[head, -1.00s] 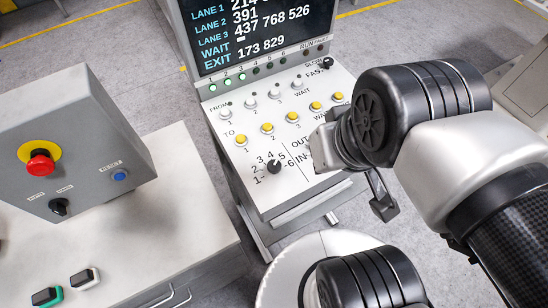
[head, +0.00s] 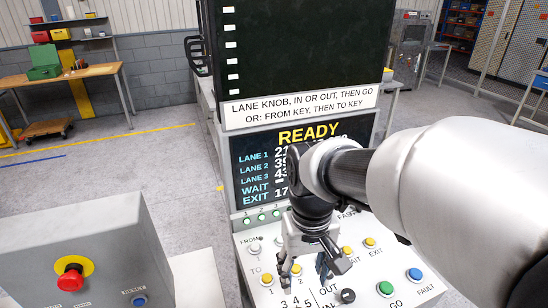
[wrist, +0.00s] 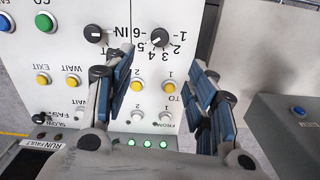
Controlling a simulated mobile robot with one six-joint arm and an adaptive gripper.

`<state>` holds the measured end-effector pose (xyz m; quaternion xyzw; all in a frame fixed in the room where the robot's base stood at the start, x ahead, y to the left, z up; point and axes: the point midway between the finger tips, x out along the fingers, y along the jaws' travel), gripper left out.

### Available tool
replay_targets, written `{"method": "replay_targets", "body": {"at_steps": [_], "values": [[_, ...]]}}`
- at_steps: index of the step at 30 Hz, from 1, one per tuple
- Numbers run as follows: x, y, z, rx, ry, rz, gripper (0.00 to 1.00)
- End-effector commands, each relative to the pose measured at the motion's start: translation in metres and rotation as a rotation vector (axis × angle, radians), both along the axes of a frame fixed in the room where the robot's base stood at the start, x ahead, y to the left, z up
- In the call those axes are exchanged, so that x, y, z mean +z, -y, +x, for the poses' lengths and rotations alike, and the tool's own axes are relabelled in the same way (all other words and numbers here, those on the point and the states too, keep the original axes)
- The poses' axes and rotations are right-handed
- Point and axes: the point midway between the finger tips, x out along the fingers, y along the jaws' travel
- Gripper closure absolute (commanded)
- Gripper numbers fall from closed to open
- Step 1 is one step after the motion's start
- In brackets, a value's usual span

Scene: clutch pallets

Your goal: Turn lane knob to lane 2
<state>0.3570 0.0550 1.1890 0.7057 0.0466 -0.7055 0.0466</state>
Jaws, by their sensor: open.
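The lane knob (wrist: 160,38) is a small black knob with numbers 1 to 6 around it. It stands on the white sloped panel (wrist: 148,12), beyond my fingertips in the wrist view. Its pale mark seems to point down-left, near the 5; the exact setting is hard to tell. In the head view the knob is out of sight, with only some of its numbers showing at the bottom edge. My gripper (head: 308,272) is open and empty above the panel. Its fingers show on both sides in the wrist view (wrist: 160,65), apart from the knob.
A second black knob (wrist: 95,33) sits beside the lane knob, near IN. Yellow keys (wrist: 168,87), white keys, a green GO button (head: 386,289) and a blue FAULT button (head: 415,274) are close by. The display (head: 300,165) reads READY. A grey box with a red button (head: 70,278) stands left.

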Motion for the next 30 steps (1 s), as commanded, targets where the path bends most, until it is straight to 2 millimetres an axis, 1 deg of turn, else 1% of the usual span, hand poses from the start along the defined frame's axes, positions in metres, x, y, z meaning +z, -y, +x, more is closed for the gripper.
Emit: {"method": "replay_targets", "body": {"at_steps": [1,12,18,21,24,30], "values": [[-0.012,0.0,-0.001,0.0,-0.005,-0.001,0.49],[-0.094,0.001,-0.001,-0.001,-0.005,-0.001,0.49],[-0.133,0.001,-0.001,-0.001,-0.004,-0.001,0.49],[-0.146,0.001,-0.001,-0.001,-0.002,0.0,0.49],[-0.155,0.001,-0.001,-0.001,-0.002,0.0,0.49],[-0.16,0.0,0.0,-0.001,0.001,0.0,0.49]]}}
